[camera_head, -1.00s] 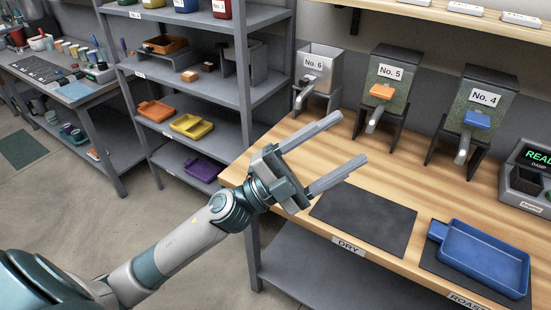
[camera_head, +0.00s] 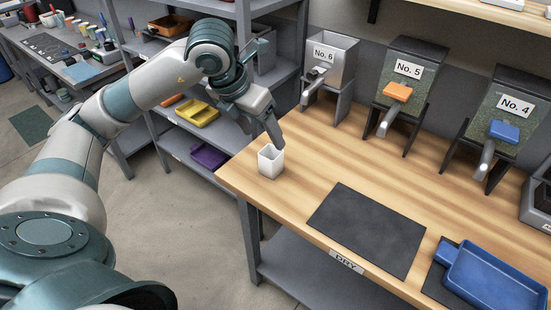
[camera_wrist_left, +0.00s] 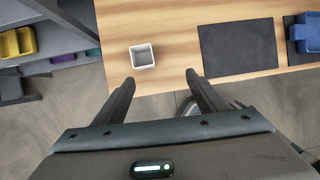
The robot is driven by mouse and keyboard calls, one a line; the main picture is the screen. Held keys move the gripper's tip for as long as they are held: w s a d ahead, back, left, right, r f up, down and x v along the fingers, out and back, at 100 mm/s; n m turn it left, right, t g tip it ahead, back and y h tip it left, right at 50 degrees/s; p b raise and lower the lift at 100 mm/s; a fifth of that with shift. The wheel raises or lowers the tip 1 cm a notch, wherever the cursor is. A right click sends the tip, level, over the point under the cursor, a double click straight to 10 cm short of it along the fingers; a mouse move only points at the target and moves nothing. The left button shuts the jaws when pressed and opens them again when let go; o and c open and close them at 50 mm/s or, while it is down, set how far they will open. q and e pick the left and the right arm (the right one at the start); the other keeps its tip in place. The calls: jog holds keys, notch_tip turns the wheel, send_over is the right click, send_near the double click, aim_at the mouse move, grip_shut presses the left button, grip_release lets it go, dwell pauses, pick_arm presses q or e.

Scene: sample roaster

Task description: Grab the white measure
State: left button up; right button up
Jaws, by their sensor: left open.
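The white measure (camera_head: 270,162) is a small square open-topped cup. It stands upright near the left end of the wooden bench, and in the left wrist view it shows beyond my fingertips (camera_wrist_left: 142,57). My left gripper (camera_head: 265,128) points down just above and behind the measure in the head view. In the left wrist view its two fingers (camera_wrist_left: 159,78) are spread with nothing between them. The measure looks apart from the fingers, slightly left of the middle of the gap. My right gripper is not in view.
A dark mat (camera_head: 368,228) lies right of the measure, and a blue tray (camera_head: 497,278) lies farther right. Bins No. 6 (camera_head: 333,60), No. 5 (camera_head: 411,78) and No. 4 (camera_head: 512,118) line the bench's back. A grey shelf (camera_head: 180,148) stands left. The wood around the measure is clear.

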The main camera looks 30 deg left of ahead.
pick_arm(q)
jog(key=shift+w+a+r+n+y, duration=0.15)
jog(key=shift+a+r+y, duration=0.1)
jog(key=shift+a, duration=0.35)
jog(key=shift+s+a+r+n+y, duration=0.15)
jog(key=shift+a+r+y, duration=0.1)
jog(key=shift+a, duration=0.3)
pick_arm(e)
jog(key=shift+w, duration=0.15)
pick_arm(q)
jog(key=shift+w, duration=0.15)
jog(key=p, duration=0.3)
send_near(267, 149)
jog(key=d+f, duration=0.2)
jog(key=f, duration=0.1)
jog(key=d+f, duration=0.1)
jog(key=shift+s+f, duration=0.2)
jog(key=shift+s, duration=0.2)
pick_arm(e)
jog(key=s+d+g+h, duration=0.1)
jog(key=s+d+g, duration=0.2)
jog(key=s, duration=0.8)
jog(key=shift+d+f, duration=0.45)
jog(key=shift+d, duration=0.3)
pick_arm(q)
jog(key=shift+w, duration=0.1)
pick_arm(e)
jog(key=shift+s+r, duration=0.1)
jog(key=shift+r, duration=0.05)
